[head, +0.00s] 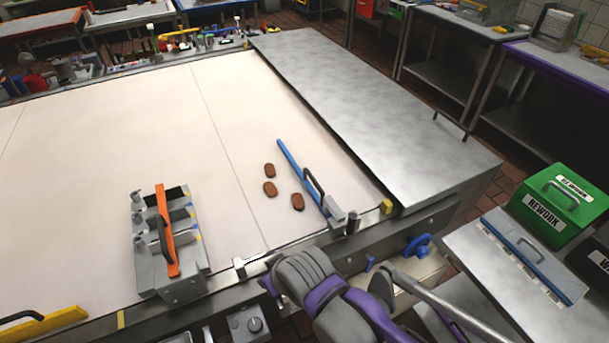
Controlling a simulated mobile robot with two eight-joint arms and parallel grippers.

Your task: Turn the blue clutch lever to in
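My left gripper is not in view.
The pale belt (110,130) carries brown biscuits (270,189), a blue bar (297,170) with a dark handle, and a grey fixture (165,265) with an orange handle. A steel plate (370,110) lies right. A green REWORK box (552,207) stands far right.

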